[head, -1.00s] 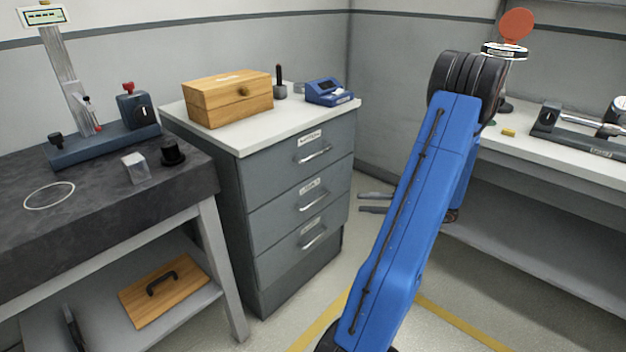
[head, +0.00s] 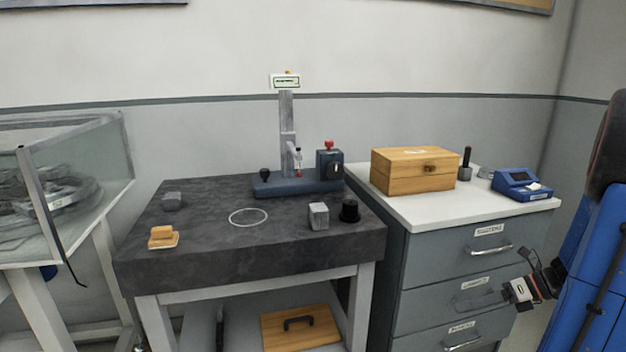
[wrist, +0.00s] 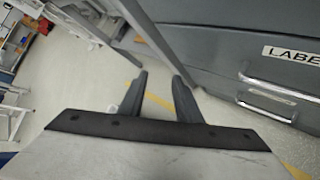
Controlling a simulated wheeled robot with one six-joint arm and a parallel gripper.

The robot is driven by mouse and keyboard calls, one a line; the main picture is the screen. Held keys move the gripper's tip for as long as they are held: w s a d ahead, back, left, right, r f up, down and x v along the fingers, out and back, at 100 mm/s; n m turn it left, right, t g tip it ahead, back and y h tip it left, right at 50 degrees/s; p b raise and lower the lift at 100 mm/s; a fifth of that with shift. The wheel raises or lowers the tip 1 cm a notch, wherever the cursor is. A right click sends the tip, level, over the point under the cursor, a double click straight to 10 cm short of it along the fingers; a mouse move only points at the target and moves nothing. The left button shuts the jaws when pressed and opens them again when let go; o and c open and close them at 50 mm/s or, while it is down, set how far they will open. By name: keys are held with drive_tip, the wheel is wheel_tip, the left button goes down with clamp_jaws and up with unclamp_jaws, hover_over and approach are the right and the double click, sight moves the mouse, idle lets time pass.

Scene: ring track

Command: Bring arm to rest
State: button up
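My gripper (head: 480,293) shows at the lower right of the head view, in front of the grey drawer cabinet (head: 422,262). Its grey fingers blend with the drawer fronts there. In the wrist view my gripper (wrist: 160,92) has its two dark fingers apart, with only floor between them, so it is open and empty. My blue arm fills the right edge of the head view and is partly cut off. In the wrist view a drawer handle (wrist: 282,90) is to the right of the fingers, apart from them.
A wooden box (head: 412,172) and a blue device (head: 520,185) stand on the cabinet. A glass-sided case (head: 85,165) is at left. Open floor shows in the wrist view.

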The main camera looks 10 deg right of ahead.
drive_tip(key=s+a+r+n+g+h, duration=0.2)
drive_tip(key=s+a+n, duration=0.1)
drive_tip(key=a+n, duration=0.4)
drive_tip(key=s+a+r+n+g+h, duration=0.2)
drive_tip(key=a+n, duration=0.5)
drive_tip(key=a, duration=0.1)
drive_tip(key=s+a+r+n+t+h, duration=0.1)
drive_tip(key=s+a+r+n+h, duration=0.1)
drive_tip(key=s+n, duration=0.3)
drive_tip(key=s+a+r+n+t+h, duration=0.2)
drive_tip(key=s+a+r+n+h, duration=0.1)
drive_tip(key=n, duration=1.1)
drive_tip(key=shift+s+a+r, duration=0.25)
drive_tip(key=shift+s+a, duration=0.65)
drive_tip(key=shift+a, duration=0.05)
drive_tip(key=shift+d, duration=0.1)
